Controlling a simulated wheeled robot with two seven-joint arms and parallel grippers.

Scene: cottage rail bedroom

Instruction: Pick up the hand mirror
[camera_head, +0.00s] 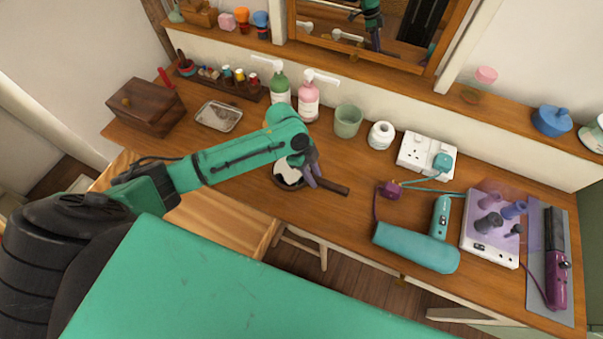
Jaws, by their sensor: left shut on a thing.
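The hand mirror (287,175) is round with a dark wooden frame, a pale glass face and a short brown handle pointing right. It is at the front part of the wooden dressing table (340,215), around the middle of the view. My left gripper (311,181) reaches over it from the left and is shut on the mirror near where the handle meets the round head. The arm hides part of the mirror's upper right edge. I cannot tell whether the mirror touches the table. My right gripper is not in view.
A green pump bottle (280,88), a pink pump bottle (308,103) and a green cup (347,122) stand behind the arm. A metal tray (218,116) and wooden box (146,107) are left. A teal hair dryer (415,247), roller set (490,238) and purple styler (556,260) fill the right.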

